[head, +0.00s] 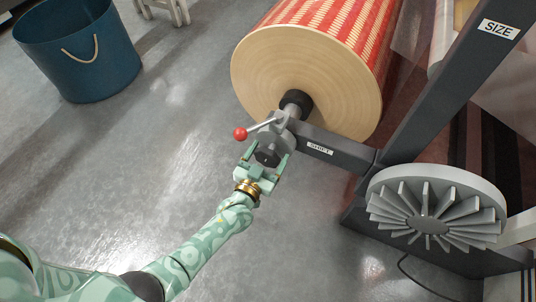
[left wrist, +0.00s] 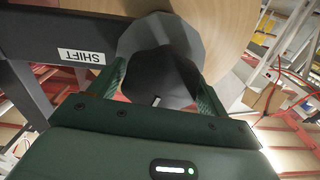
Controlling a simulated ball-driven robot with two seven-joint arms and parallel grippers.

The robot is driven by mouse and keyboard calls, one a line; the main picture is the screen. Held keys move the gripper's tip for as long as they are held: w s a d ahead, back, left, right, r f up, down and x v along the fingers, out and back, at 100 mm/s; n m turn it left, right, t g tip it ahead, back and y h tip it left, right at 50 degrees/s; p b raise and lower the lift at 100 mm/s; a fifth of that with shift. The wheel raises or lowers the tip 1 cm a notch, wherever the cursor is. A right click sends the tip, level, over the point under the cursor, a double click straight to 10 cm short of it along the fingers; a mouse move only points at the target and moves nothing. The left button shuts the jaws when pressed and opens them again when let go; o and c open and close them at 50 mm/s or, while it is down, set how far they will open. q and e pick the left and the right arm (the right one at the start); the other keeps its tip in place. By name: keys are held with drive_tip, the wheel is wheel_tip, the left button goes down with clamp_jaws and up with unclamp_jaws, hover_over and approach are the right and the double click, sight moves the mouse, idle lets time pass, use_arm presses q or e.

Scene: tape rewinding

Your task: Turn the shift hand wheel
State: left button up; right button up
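The shift hand wheel is a dark, lobed knob (head: 267,156) on the end of the roll's shaft, by the grey bar labelled SHIFT (head: 340,150). In the left wrist view the dark wheel (left wrist: 158,75) fills the space between my fingers. My left gripper (head: 265,163) reaches up to it with one finger on each side. The fingers stand apart around the wheel; whether they touch it is unclear. My right gripper is in neither view.
A red lever ball (head: 240,134) sticks out just left of the wheel. A large patterned roll (head: 305,85) is behind it. A grey finned wheel (head: 430,215) and a SIZE post (head: 450,75) stand right. A blue bucket (head: 80,55) stands upper left. The floor between is clear.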

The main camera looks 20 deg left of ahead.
use_arm(q)
drive_tip(key=c, duration=0.5)
drive_tip(key=shift+n, duration=0.3)
drive_tip(key=n, duration=0.3)
drive_tip(key=shift+p, duration=0.4)
drive_tip(key=n, duration=0.3)
drive_tip(key=shift+a, duration=0.1)
drive_tip(key=n, duration=0.4)
drive_tip(key=shift+f, duration=0.15)
drive_tip(key=shift+s+n, duration=0.1)
drive_tip(key=shift+n, duration=1.3)
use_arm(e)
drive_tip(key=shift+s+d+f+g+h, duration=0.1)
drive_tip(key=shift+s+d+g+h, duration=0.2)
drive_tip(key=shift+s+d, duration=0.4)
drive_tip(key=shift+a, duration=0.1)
